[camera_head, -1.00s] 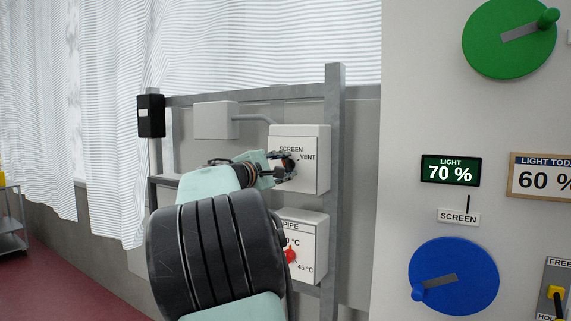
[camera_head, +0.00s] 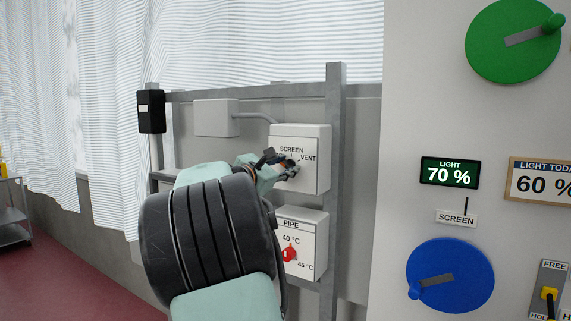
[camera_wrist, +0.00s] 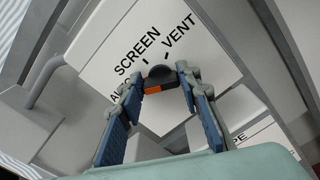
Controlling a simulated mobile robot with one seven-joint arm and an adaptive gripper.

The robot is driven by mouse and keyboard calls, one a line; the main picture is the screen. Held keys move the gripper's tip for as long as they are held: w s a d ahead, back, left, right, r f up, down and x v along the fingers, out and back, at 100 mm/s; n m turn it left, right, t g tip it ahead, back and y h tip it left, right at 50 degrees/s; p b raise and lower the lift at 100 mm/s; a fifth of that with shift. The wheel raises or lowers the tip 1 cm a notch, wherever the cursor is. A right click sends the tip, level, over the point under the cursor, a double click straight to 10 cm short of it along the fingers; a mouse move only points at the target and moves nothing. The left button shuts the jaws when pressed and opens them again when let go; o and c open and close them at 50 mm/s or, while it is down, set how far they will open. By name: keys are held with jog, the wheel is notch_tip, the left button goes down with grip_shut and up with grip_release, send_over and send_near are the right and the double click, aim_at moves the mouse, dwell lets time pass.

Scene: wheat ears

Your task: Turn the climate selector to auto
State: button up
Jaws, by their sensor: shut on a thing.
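The climate selector is a small dark knob with an orange mark (camera_wrist: 158,84) on the front of a white box (camera_head: 312,180). In the wrist view the box face (camera_wrist: 105,45) carries the words SCREEN and VENT, and a third word starting with "AU" is partly covered by a finger. My gripper (camera_head: 290,168) is at this box. In the wrist view my gripper (camera_wrist: 162,78) is shut on the knob, one finger on each side. The orange mark faces the lower left of that view. The fingers hide the knob's sides, and I cannot tell exactly which label it points to.
Below is a PIPE box (camera_head: 305,228) with a red knob (camera_head: 290,253). A grey metal post (camera_head: 335,150) stands close right of both boxes. A large panel at right holds a green dial (camera_head: 495,55), a blue dial (camera_head: 470,285) and a yellow-handled switch (camera_head: 549,295).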

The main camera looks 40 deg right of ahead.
dwell(0.4)
jog(key=o, duration=1.2)
jog(key=shift+c, duration=0.2)
jog(key=v, duration=1.2)
jog(key=shift+f, duration=0.1)
